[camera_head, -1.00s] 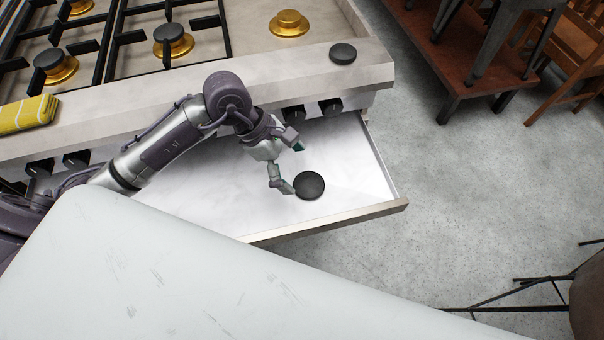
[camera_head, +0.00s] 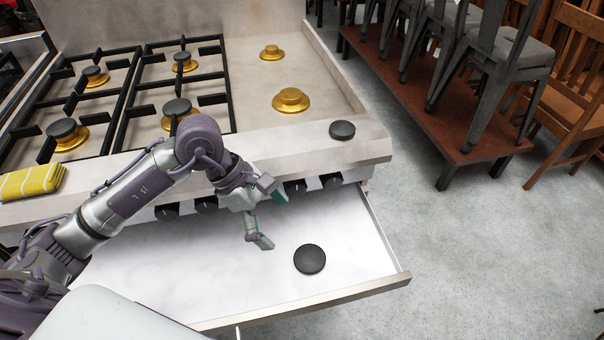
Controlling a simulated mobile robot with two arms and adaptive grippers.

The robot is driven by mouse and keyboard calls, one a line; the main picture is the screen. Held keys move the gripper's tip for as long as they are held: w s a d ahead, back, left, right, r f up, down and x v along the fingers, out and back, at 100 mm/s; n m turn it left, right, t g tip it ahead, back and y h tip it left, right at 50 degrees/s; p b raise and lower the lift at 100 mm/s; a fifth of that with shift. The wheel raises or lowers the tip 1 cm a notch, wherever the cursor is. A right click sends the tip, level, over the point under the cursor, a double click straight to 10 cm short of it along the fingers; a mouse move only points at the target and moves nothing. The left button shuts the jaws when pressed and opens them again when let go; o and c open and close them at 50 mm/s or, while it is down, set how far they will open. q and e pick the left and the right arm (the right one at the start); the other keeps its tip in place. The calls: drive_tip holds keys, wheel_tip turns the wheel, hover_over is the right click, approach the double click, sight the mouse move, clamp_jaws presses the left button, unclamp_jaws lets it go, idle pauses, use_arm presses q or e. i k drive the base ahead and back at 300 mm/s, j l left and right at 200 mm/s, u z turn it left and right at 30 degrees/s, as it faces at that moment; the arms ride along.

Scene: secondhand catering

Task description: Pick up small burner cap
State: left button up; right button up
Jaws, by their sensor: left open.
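A round black burner cap (camera_head: 342,130) lies on the front right ledge of the stove and looks like the smaller of the two loose caps. Another round black cap (camera_head: 309,259) lies flat in the open drawer (camera_head: 180,262). My left gripper (camera_head: 272,219) is open and empty above the drawer. It is up and left of the drawer cap, apart from it, and below and left of the ledge cap. My right gripper is not in view.
Two brass burners (camera_head: 291,99) and (camera_head: 271,52) on the stove's right side are bare. Several others carry black caps under grates (camera_head: 128,95). A yellow striped cloth (camera_head: 30,181) lies on the left ledge. Stacked chairs (camera_head: 485,75) stand right; the floor between is clear.

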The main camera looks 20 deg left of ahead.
sight(341, 130)
drive_tip(key=k, duration=1.5)
